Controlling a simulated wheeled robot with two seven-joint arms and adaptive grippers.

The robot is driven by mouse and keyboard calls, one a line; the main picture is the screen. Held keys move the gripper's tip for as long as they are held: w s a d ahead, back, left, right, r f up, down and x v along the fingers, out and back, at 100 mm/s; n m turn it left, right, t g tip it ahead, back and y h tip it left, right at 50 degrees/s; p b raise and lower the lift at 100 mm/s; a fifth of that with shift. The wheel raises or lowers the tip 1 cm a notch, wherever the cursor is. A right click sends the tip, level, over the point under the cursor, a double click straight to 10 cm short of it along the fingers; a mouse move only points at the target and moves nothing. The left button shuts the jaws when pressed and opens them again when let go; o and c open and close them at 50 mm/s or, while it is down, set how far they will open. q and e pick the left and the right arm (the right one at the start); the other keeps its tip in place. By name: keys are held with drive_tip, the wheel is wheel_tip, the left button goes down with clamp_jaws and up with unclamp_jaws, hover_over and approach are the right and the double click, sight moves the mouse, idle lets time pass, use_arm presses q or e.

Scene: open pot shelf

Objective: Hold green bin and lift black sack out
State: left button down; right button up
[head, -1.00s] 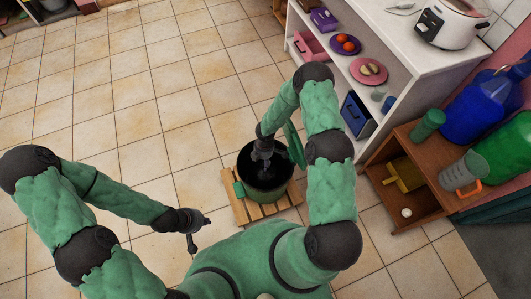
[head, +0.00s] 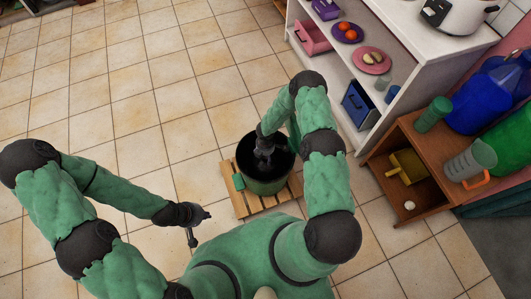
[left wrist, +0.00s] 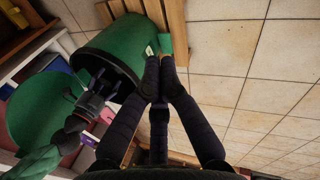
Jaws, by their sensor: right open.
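The green bin (head: 266,186) stands upright on a slatted wooden pallet (head: 240,206). Its inside is dark, and the black sack (head: 284,160) cannot be clearly told from the shadow in the mouth. My right gripper (head: 264,158) is open and reaches down into the bin's mouth; its tips are hard to see. It also shows at the mouth in the left wrist view (left wrist: 92,98). My left gripper (head: 192,240) is left of the bin, apart from it in the head view. Its fingertips (left wrist: 160,60) are together with nothing visible between them. A green tab (head: 238,182) sticks out from the bin's left side.
A white shelf unit (head: 385,62) with plates and boxes stands right of the bin. A low brown cabinet (head: 440,140) beside it bears a green canister (head: 433,114), a jug (head: 470,160) and blue and green containers. The tiled floor at left is clear.

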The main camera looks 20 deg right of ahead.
drive_tip(key=shift+f, duration=0.35)
